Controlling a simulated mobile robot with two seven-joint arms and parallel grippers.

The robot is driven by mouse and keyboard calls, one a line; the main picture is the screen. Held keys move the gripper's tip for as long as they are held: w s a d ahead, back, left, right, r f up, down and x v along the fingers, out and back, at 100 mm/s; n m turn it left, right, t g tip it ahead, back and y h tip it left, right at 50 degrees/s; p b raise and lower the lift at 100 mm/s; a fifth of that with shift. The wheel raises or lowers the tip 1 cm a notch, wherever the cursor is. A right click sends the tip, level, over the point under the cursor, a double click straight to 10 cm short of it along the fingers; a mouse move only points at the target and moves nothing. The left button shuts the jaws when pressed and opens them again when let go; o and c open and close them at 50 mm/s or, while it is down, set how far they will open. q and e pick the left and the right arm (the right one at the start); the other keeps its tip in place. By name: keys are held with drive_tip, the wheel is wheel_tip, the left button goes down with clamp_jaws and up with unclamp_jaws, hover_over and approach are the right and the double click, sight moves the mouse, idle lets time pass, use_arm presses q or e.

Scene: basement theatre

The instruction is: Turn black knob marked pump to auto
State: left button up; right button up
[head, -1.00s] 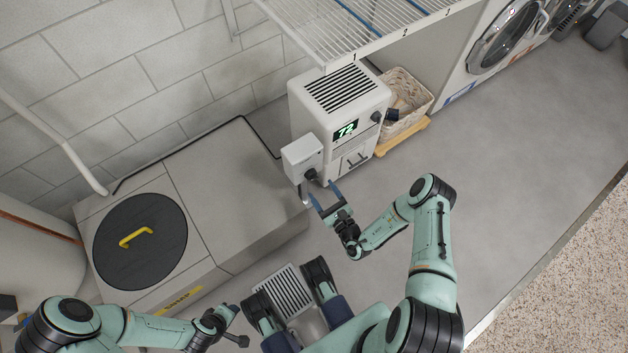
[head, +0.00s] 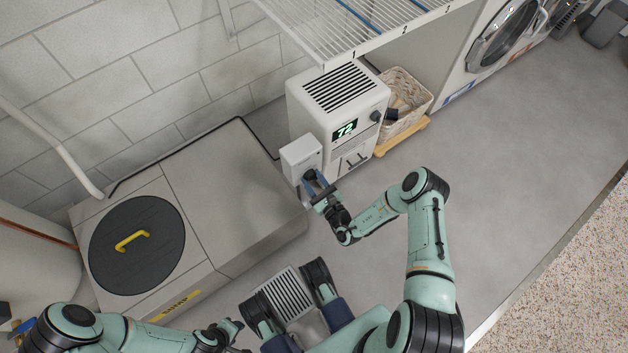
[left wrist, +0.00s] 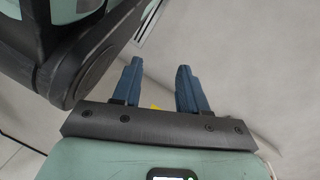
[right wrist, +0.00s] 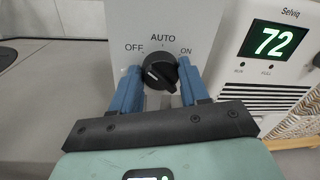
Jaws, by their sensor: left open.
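The black knob (right wrist: 160,72) is on a light grey box (right wrist: 205,20) with OFF at left, AUTO at top and ON at right. Its pale pointer mark sits left of centre, toward the OFF side. No "pump" word is readable. In the head view the knob (head: 309,174) is partly hidden by my right gripper (head: 314,184). In the right wrist view the blue fingers of the right gripper (right wrist: 160,85) stand open on either side of the knob, without a clear grip. My left gripper (left wrist: 160,75) is open and empty, low at left in the head view (head: 232,326).
A white dehumidifier-like unit (head: 340,98) showing 72 stands behind the box. A wicker basket (head: 408,100) is to its right and a wire shelf (head: 350,25) overhead. A sump cover (head: 138,245) is at left. Floor (head: 510,180) at right is clear.

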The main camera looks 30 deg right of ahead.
use_arm(q)
drive_tip(key=shift+w+r, duration=0.1)
drive_tip(key=shift+w, duration=0.05)
drive_tip(key=w+d+r+t+p, duration=0.1)
drive_tip(key=w+r+t+p, duration=0.1)
drive_tip(key=w+r, duration=0.4)
drive_tip(key=shift+w+t+p, duration=0.3)
drive_tip(key=shift+w+p, duration=0.15)
drive_tip(key=shift+p, duration=0.4)
use_arm(e)
drive_tip(key=m, duration=0.9)
drive_tip(key=shift+d+g+y, duration=0.2)
drive_tip(key=shift+g+y, duration=0.1)
use_arm(q)
drive_tip(key=shift+s+d+r, duration=0.1)
drive_tip(key=shift+s, duration=0.05)
use_arm(e)
drive_tip(key=shift+m, duration=0.3)
drive_tip(key=o, duration=1.1)
drive_tip(key=shift+c, duration=0.2)
